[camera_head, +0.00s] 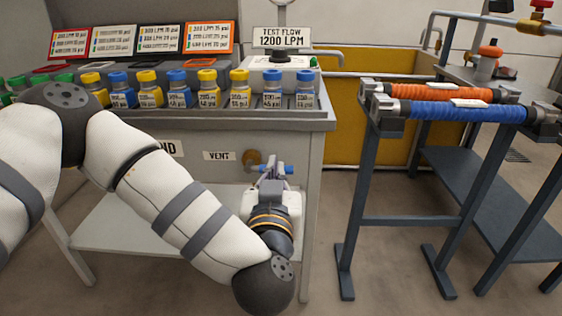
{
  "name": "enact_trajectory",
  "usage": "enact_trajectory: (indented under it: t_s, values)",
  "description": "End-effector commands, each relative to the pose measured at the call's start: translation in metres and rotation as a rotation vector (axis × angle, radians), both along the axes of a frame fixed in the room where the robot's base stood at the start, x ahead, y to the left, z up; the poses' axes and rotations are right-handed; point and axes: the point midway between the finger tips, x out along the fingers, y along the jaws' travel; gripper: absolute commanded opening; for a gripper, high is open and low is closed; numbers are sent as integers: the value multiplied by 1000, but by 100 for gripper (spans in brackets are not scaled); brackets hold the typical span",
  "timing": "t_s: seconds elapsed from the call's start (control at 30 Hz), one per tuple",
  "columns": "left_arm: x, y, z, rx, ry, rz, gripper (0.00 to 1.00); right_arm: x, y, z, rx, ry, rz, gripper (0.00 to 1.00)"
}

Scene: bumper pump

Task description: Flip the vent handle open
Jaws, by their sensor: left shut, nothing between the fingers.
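The vent valve (251,157) is a brass fitting on the front panel of the bench, below and right of the VENT label (219,156). Its blue handle (288,169) lies roughly horizontal, with its right end showing past my fingers. My left gripper (270,166) is at the handle with its fingers shut and nothing between them. The fingers cover the middle of the handle, and I cannot tell whether they touch it. My right gripper is out of view.
The bench top (230,115) carries several blue- and yellow-capped bottles and a TEST FLOW sign (282,38). A lower shelf (125,225) spans below. On the right, a dark blue rack (430,222) holds an orange hose (440,93) and a blue hose (455,112). Floor shows between them.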

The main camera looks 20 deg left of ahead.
Motion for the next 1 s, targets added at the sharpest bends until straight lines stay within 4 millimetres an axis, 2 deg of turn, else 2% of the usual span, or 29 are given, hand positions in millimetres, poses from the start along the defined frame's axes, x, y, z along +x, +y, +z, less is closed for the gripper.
enact_trajectory:
  t_s: [0.17,0.5,0.6,0.7,1.0]
  values:
    - [23,8,-3,-2,0,5,0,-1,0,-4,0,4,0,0]
    - [94,28,-8,-2,0,3,0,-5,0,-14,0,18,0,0]
    - [98,28,-27,0,7,-1,0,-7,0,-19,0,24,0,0]
    - [101,29,-38,0,4,-1,0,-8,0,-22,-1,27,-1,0]
    - [102,29,-45,0,1,-1,0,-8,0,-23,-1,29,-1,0]
